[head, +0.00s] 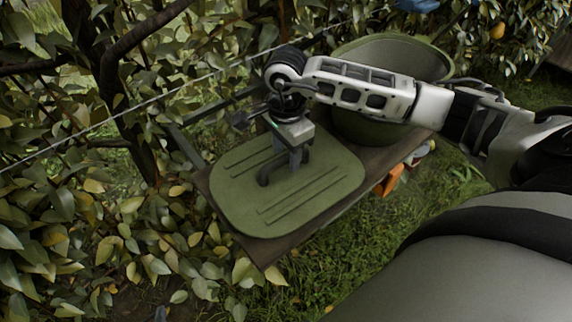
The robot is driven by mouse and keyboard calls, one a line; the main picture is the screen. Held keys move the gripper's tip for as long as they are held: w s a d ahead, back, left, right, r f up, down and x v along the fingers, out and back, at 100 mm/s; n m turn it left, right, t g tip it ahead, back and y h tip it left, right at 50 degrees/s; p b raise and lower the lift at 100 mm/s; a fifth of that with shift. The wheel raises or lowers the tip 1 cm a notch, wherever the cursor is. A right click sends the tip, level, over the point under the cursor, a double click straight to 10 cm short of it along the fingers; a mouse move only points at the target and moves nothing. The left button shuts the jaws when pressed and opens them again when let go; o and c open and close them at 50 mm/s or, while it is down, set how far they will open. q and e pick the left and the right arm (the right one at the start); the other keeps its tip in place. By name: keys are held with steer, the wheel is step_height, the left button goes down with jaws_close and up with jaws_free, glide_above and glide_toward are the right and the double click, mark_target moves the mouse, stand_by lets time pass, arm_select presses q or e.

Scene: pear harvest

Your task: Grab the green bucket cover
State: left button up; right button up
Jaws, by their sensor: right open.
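The green bucket cover (317,198) lies flat on a dark wooden bench. It is a rounded, flat lid with long parallel ridges. My right gripper (287,168) points down over the middle of the cover, with its fingers at a dark raised part there that looks like a handle. The gripper is open; whether the fingers touch the handle I cannot tell. The green bucket (400,52) stands behind the cover on the bench, open at the top and partly hidden by my right arm. My left gripper is not in view.
The wooden bench (268,253) has narrow bare margins around the cover. Orange and red objects (388,180) show at its right edge. Leafy branches and a trunk (110,85) crowd the left, and a thin wire crosses there. Grass lies at the lower right.

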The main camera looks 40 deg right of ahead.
step_height(320, 180, down, 2)
steer(key=shift+f, duration=0.1)
jaws_close()
